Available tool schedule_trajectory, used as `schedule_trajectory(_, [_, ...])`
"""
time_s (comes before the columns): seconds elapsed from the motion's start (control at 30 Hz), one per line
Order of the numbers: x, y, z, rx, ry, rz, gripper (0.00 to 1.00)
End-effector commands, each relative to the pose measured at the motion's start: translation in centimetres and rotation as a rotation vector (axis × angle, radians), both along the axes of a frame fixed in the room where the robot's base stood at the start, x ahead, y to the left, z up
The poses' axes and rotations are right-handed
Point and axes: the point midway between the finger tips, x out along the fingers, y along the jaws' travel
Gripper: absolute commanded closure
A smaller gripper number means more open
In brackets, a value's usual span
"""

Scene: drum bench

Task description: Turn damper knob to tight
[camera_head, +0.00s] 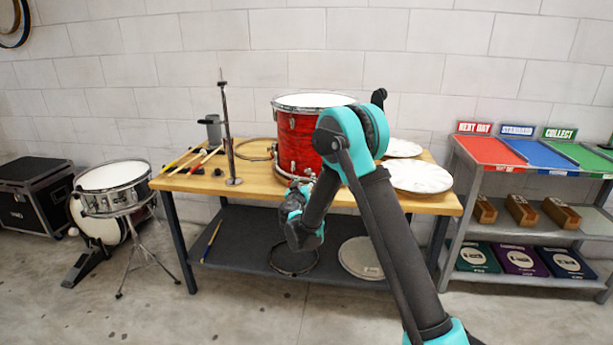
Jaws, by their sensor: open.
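A red drum (291,135) with a white head and metal rims stands upright on the wooden bench (255,185). My arm crosses in front of its right side and hides part of it. My gripper (306,178) is open at the drum's lower front, close to the bottom rim. I cannot tell whether it touches the drum. I cannot make out a damper knob; it may be hidden or too small to see.
A metal stand (229,140), drumsticks (186,158) and a hoop (256,149) are left of the drum. Round white drumheads (420,177) lie at right. A snare drum (112,176) stands left of the bench, a shelf rack (470,200) right. The floor in front is clear.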

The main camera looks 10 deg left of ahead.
Motion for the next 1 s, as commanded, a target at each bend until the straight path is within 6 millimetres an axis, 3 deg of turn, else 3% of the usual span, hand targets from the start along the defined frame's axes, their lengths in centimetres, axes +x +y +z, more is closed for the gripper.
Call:
schedule_trajectory(0.1, [-2.4,0.2,0.0,0.0,0.0,0.003,0.52])
schedule_trajectory(0.3, [-4.6,0.3,0.0,0.0,0.0,0.001,0.52])
schedule_trajectory(0.77, [-5.2,0.0,0.0,0.0,0.002,-0.004,0.52])
schedule_trajectory(0.87, [-5.1,-1.6,0.4,0.0,0.024,-0.028,0.52])
schedule_trajectory(1.0, [-5.6,-7.3,1.3,-0.003,0.108,-0.112,0.52])
